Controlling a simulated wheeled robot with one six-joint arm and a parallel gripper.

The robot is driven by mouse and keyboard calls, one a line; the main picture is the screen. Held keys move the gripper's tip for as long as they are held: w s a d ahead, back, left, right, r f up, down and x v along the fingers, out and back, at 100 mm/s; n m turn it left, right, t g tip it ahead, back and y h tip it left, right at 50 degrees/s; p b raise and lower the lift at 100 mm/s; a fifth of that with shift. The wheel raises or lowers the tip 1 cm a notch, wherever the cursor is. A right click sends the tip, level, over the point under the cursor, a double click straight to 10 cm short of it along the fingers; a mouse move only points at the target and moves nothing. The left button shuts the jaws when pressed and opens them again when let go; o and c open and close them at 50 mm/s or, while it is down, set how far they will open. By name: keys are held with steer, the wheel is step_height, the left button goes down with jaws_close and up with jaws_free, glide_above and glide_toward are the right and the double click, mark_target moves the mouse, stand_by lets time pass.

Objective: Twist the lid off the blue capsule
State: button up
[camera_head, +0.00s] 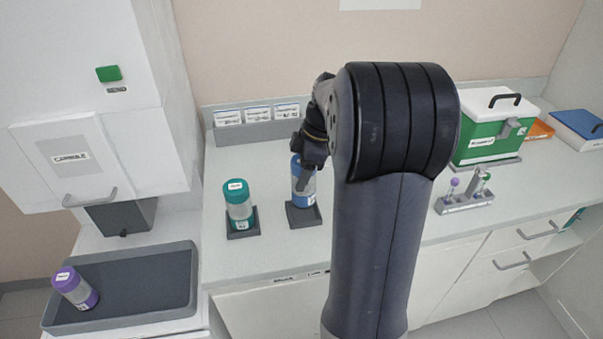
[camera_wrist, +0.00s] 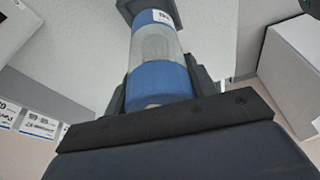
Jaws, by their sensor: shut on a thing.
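The blue capsule (camera_head: 303,190) stands upright in a dark square holder (camera_head: 304,215) on the counter in the head view. It has a blue lid, a clear middle and a blue base. My gripper (camera_head: 303,165) comes from above and is shut on the lid. In the wrist view the capsule (camera_wrist: 156,45) runs away from my gripper (camera_wrist: 160,92), with the blue lid (camera_wrist: 158,84) between the two fingers. The lid and the body look joined in line. Part of the lid is hidden by the fingers in the head view.
A teal capsule (camera_head: 238,205) stands in its own holder close to the left. A small tube rack (camera_head: 466,203) and a green box (camera_head: 487,147) are to the right.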

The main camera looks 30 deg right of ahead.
steer(key=m+t+h, duration=0.1)
steer(key=m, duration=0.5)
steer(key=shift+m, duration=0.4)
steer(key=m+h, duration=0.1)
steer(key=m, duration=0.2)
steer(key=m+t+h, duration=0.1)
steer(key=m, duration=0.3)
steer(key=shift+w+d+p, duration=0.15)
steer(key=shift+d+p, duration=0.05)
steer(key=shift+p, duration=0.1)
steer(key=shift+f+b, duration=0.9)
steer(key=shift+f, duration=0.2)
steer(key=shift+f, duration=0.25)
steer(key=shift+f+b, duration=0.45)
steer(key=shift+f+b, duration=0.55)
steer(key=shift+f, duration=0.15)
steer(key=shift+n, duration=0.4)
